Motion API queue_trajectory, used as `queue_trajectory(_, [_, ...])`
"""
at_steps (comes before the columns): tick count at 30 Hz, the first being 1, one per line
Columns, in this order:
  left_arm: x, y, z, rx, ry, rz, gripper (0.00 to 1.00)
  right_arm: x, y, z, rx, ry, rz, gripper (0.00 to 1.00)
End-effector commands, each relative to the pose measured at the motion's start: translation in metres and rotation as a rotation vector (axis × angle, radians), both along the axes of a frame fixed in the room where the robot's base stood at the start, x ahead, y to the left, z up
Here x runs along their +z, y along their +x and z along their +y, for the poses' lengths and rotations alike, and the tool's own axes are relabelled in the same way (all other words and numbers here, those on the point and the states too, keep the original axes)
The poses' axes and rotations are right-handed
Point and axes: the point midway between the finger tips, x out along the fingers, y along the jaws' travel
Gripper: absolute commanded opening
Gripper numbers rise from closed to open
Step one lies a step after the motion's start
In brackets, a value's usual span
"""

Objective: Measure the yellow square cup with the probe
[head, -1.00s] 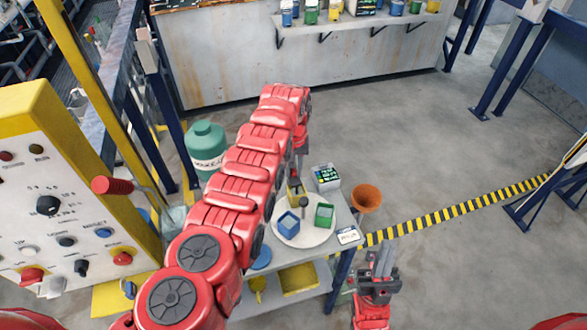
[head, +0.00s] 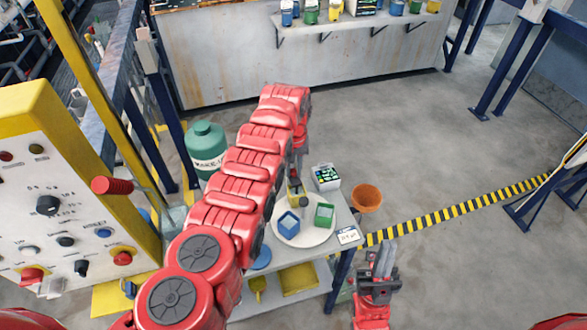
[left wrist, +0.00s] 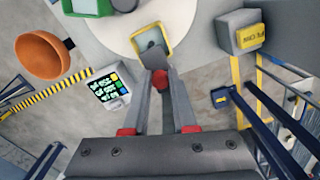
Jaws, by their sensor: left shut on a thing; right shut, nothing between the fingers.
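The yellow square cup (left wrist: 139,36) stands on the white round plate (left wrist: 110,34), just beyond my left fingertips in the left wrist view. In the head view the cup (head: 293,198) is partly hidden by my left gripper (head: 298,176). My left gripper (left wrist: 161,74) is shut on the probe (left wrist: 160,82), whose red part shows between the fingers. The probe's tip is too small to tell whether it is inside the cup. The meter (head: 326,177) with a lit display stands at the plate's upper right. My right gripper (head: 383,262) is shut and empty, right of the table.
A blue cup (head: 289,223) and a green cup (head: 324,216) share the plate with the yellow one. A label card (head: 348,236) lies near the table corner. An orange bowl (head: 366,198) is beside the table. A grey box with a yellow label (left wrist: 240,34) shows in the wrist view.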

Motion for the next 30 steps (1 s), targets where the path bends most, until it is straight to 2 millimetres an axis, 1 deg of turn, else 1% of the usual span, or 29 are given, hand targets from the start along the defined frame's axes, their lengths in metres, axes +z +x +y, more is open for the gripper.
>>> queue_trajectory(8, [0.003,0.000,0.000,0.000,0.000,0.000,0.00,0.001,0.000,0.000,0.000,0.000,0.000,0.00])
queue_trajectory(11, [0.012,0.001,0.000,0.000,0.000,-0.001,0.00,0.003,0.000,0.000,0.000,0.000,0.000,0.00])
queue_trajectory(14, [0.027,0.002,0.000,0.000,-0.001,-0.005,0.00,0.005,0.000,0.000,0.000,0.000,0.000,0.00])
queue_trajectory(18, [0.049,0.002,0.000,0.001,-0.001,-0.007,0.00,-0.011,0.000,0.000,0.000,0.000,0.000,0.00])
queue_trajectory(20, [0.056,0.001,0.000,0.000,0.000,-0.004,0.00,-0.013,0.000,0.000,0.000,0.000,0.000,0.00])
queue_trajectory(22, [0.060,0.001,0.000,0.000,0.000,-0.003,0.00,-0.011,0.000,0.000,0.000,0.000,0.000,0.00])
queue_trajectory(28, [0.061,0.001,0.000,0.000,0.000,-0.004,0.00,-0.010,0.000,0.000,0.000,0.000,0.000,0.00])
queue_trajectory(29, [0.061,0.001,0.000,0.000,0.000,-0.004,0.31,-0.010,0.000,0.000,0.000,0.000,0.000,0.00])
queue_trajectory(30, [0.061,0.001,0.000,0.000,0.000,-0.004,0.38,-0.010,0.000,0.000,0.000,0.000,0.000,0.00])
